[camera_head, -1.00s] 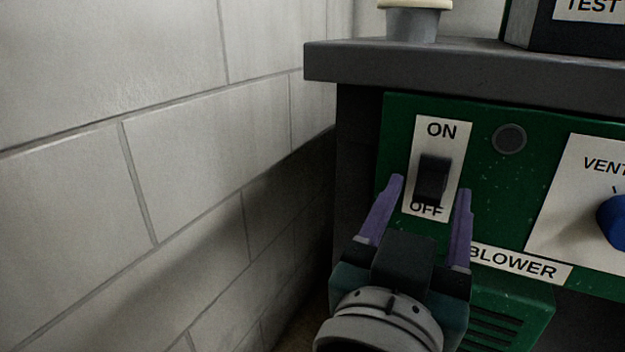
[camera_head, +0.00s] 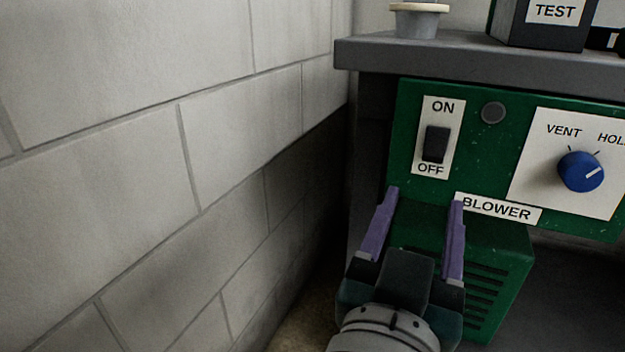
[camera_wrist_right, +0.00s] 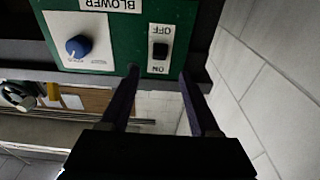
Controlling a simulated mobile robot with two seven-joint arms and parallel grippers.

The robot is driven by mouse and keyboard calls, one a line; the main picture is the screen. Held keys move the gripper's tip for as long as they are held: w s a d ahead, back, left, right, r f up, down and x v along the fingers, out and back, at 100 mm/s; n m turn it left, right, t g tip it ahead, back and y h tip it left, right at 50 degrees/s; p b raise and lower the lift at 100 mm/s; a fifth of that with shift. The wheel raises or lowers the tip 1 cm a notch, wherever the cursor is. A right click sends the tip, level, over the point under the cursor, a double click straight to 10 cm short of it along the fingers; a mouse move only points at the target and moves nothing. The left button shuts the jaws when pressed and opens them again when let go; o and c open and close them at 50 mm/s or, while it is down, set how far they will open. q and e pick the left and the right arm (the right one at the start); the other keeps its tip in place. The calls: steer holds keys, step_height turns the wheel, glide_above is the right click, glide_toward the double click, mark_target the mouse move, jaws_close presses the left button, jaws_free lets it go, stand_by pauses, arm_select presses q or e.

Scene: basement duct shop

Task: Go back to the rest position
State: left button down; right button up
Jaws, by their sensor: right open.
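My right gripper (camera_head: 422,214) is open and empty, with its two purple fingers apart. In the head view it sits below the black rocker switch (camera_head: 436,144), in front of the green blower panel (camera_head: 480,158). The switch is on a white plate marked ON at the top and OFF at the bottom. In the right wrist view, which is upside down, the switch (camera_wrist_right: 160,50) shows beyond the fingers (camera_wrist_right: 157,82), apart from them. I cannot make out for sure which way the rocker is tipped. My left gripper is not in view.
A blue knob (camera_head: 581,172) on a white plate is right of the switch. A grey shelf (camera_head: 480,62) overhangs the panel and carries a TEST box (camera_head: 540,28) and a pale cup (camera_head: 417,20). A block wall (camera_head: 150,150) stands close on the left. A vented green housing (camera_head: 500,270) is below.

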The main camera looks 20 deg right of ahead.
steer(key=w+a+r+n+t+y+p, duration=0.3)
steer(key=a+r+n+t+y+p, duration=0.1)
steer(key=r+y+p, duration=0.3)
steer(key=w+a+r+n+t+y+p, duration=0.2)
steer(key=a+r+n+t+y+p, duration=0.15)
steer(key=r+p, duration=0.45)
steer(key=s+a+r+n+g+y+p, duration=0.3)
steer(key=a+r+n+g+y+p, duration=0.3)
steer(key=r+y+p, duration=0.35)
steer(key=s+d+r+m+g+h+p, duration=0.1)
steer(key=s+d+r+g+h+p, duration=0.1)
steer(key=s+d+r+g+p, duration=0.3)
steer(key=s+d+r+g+h+p, duration=0.1)
steer(key=s+d+g+p, duration=0.1)
steer(key=s+p, duration=0.5)
steer(key=s+d+r+m+g+h+p, duration=0.1)
steer(key=s+d+r+g+h+p, duration=0.1)
steer(key=s+d+r+g+p, duration=0.3)
step_height(320, 180, up, 33)
steer(key=a+t+p, duration=0.1)
steer(key=a+p, duration=0.1)
steer(key=p, duration=3.4)
steer(key=shift+s+a, duration=0.2)
steer(key=shift+f, duration=0.1)
